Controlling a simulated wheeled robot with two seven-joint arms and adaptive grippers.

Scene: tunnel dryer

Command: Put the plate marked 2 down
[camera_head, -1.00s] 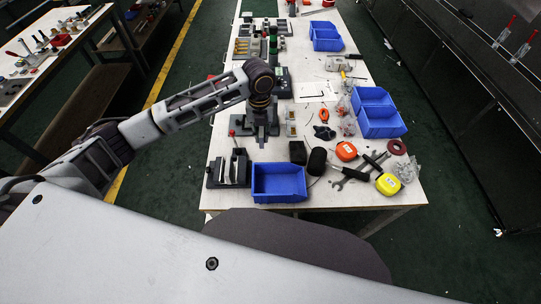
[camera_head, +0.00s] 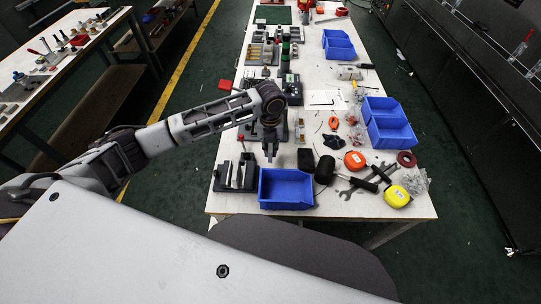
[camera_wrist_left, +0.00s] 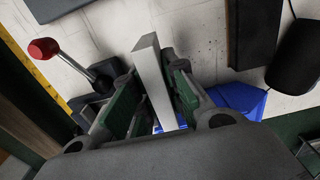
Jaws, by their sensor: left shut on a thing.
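My left gripper (camera_wrist_left: 152,95) is shut on a pale grey flat plate (camera_wrist_left: 152,70), which stands on edge between its green finger pads in the left wrist view. No number can be read on the plate. In the head view the left gripper (camera_head: 269,148) hangs over the white table, just behind the front blue bin and right of a dark slotted holder (camera_head: 222,184). Light upright plates (camera_head: 237,175) stand in that holder. The held plate is too small to make out clearly in the head view. My right gripper is not in view.
The blue bin (camera_head: 286,203) stands at the table's front edge. Black blocks, an orange tape (camera_head: 355,160), a yellow tape (camera_head: 397,196) and tools lie to its right. A red-knobbed lever (camera_wrist_left: 44,48) shows in the left wrist view. More blue bins line the right edge.

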